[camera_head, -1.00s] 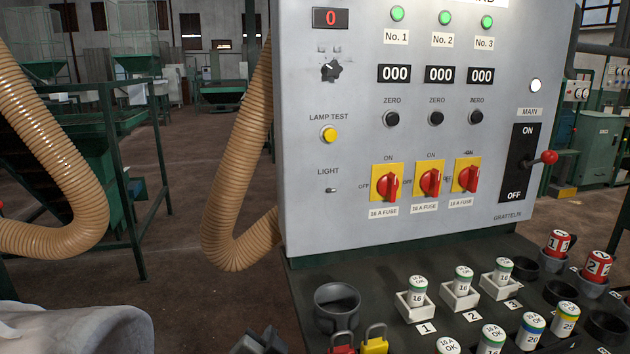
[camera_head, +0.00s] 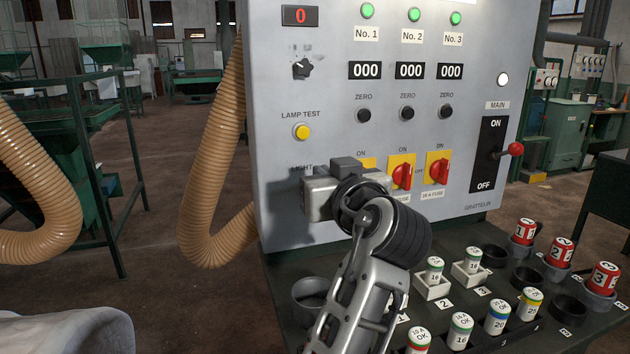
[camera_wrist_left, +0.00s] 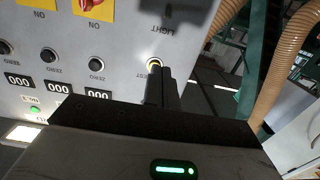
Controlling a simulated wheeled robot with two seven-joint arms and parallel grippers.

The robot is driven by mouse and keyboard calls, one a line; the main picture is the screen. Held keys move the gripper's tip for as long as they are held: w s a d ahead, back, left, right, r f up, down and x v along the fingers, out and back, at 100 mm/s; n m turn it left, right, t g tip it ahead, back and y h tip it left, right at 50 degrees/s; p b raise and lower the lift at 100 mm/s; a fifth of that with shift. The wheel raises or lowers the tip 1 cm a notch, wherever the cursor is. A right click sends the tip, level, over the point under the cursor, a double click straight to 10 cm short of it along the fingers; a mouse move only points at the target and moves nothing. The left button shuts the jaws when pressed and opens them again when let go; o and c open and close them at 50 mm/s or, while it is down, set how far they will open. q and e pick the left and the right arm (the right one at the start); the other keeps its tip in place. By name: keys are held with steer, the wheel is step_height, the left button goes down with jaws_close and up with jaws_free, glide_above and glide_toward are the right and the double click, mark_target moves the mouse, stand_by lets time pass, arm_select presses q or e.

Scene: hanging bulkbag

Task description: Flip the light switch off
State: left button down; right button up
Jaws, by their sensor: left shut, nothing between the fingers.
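My left gripper (camera_head: 325,190) is raised in front of the grey control panel (camera_head: 300,220), over the area of the light switch. In the head view its body hides the switch and partly covers the LIGHT label (camera_head: 301,168). In the left wrist view the dark fingers (camera_wrist_left: 162,86) are shut with nothing between them, pointing toward the panel near the yellow lamp test button (camera_wrist_left: 154,62). The LIGHT label (camera_wrist_left: 162,30) shows upside down there. I cannot make out the switch or its position, nor whether the fingers touch the panel. My right gripper is not in view.
Red rotary switches (camera_head: 402,175) sit just right of my gripper, with a red-knobbed main lever (camera_head: 515,149) farther right. A dark shelf below carries labelled fuses (camera_head: 461,328) and cups (camera_head: 312,293). A tan corrugated hose (camera_head: 207,170) hangs left of the panel.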

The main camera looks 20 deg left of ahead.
mark_target(301, 154)
arm_select(q)
steer(key=p+x, duration=0.2)
steer(key=x, duration=0.8)
steer(key=shift+r+p, duration=0.15)
steer(key=shift+p, duration=0.2)
steer(key=f, duration=0.2)
steer(key=shift+s+d+f, duration=0.3)
steer(key=shift+s+d+f+p, duration=0.1)
steer(key=shift+s+f+p, duration=0.1)
steer(key=shift+f, duration=0.15)
steer(key=shift+s+d+f+p, duration=0.1)
steer(key=shift+f+p, duration=0.05)
steer(key=shift+f, duration=0.25)
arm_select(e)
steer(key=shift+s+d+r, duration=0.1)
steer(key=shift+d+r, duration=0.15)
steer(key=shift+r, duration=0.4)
